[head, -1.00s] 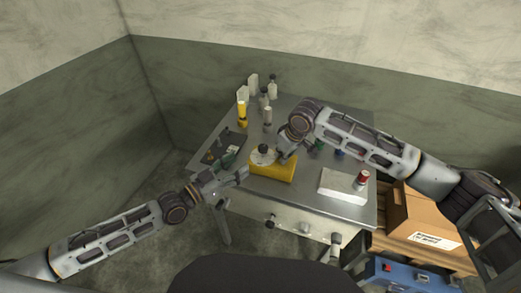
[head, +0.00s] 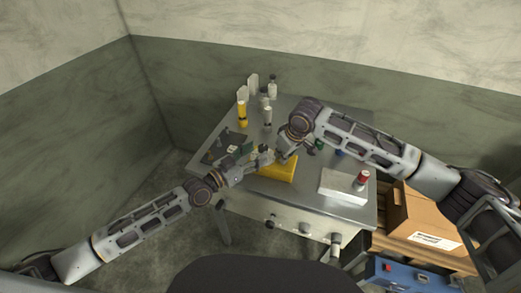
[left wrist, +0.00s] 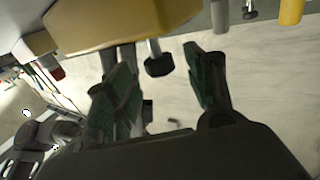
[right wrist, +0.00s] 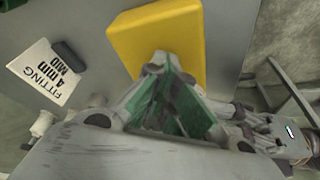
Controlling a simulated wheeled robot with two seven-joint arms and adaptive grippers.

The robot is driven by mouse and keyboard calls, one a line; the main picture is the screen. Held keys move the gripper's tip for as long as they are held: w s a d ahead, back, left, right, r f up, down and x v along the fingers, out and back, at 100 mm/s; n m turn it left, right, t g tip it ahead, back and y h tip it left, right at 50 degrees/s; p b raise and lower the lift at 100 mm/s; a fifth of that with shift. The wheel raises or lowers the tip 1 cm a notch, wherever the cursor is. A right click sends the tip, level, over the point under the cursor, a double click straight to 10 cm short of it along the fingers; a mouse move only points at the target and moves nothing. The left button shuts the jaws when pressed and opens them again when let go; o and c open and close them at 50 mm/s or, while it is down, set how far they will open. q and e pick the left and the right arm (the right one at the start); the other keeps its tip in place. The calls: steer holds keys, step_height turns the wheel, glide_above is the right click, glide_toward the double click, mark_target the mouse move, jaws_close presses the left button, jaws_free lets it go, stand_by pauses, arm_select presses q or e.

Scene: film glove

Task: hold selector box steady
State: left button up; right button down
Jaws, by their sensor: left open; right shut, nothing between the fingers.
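The yellow selector box (head: 278,172) sits near the table's front edge, partly hidden by my grippers in the head view. It fills the top of the left wrist view (left wrist: 120,25) and shows in the right wrist view (right wrist: 160,40). My left gripper (head: 264,158) is open at the box's left side. In the left wrist view, a dark knob on a silver shaft (left wrist: 158,64) appears between its green-padded fingers (left wrist: 156,72); contact cannot be told. My right gripper (head: 283,157) is shut and empty, its fingertips (right wrist: 166,62) over the box's edge; touch is unclear.
A labelled card (right wrist: 48,72) reads "FITTING 4 MM MID". A yellow bottle (head: 242,113) and pale bottles (head: 267,117) stand behind. A white block (head: 343,187) and a red can (head: 362,179) are at the right. A cardboard box (head: 425,215) is beside the table.

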mark_target(259, 151)
arm_select(q)
steer(key=shift+x, duration=1.5)
steer(key=shift+c, duration=0.2)
steer(key=shift+d, duration=0.1)
steer(key=c, duration=1)
